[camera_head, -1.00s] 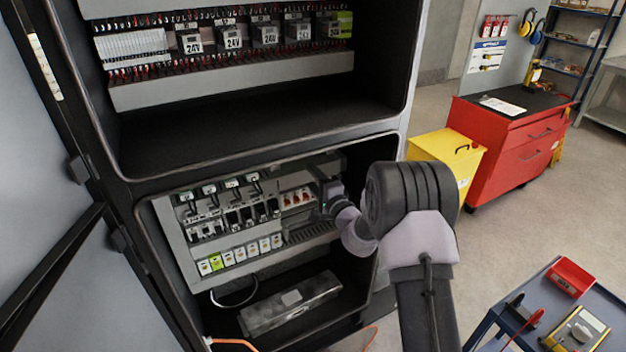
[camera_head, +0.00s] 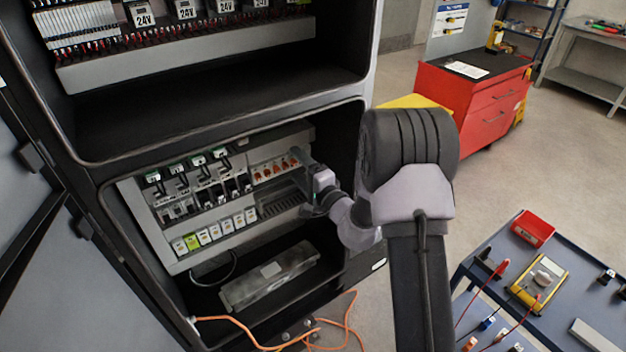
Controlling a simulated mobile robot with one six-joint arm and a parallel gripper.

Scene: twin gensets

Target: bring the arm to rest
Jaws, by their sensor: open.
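My arm reaches up from the bottom of the view and bends toward the open cabinet. My gripper (camera_head: 301,157) is at the right end of the lower compartment, in front of the device panel (camera_head: 148,212). It is close to a row of small orange-and-white devices (camera_head: 275,168); I cannot tell whether it touches them. The gripper is small and partly hidden by its own wrist, but it is open and no held object shows.
The lower compartment's frame (camera_head: 355,112) stands close to my arm. A grey box (camera_head: 270,277) lies on the compartment floor. Orange cable (camera_head: 245,325) trails out below. A blue cart (camera_head: 490,265) with a yellow multimeter (camera_head: 538,283) stands at right. A red cabinet (camera_head: 470,100) stands behind.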

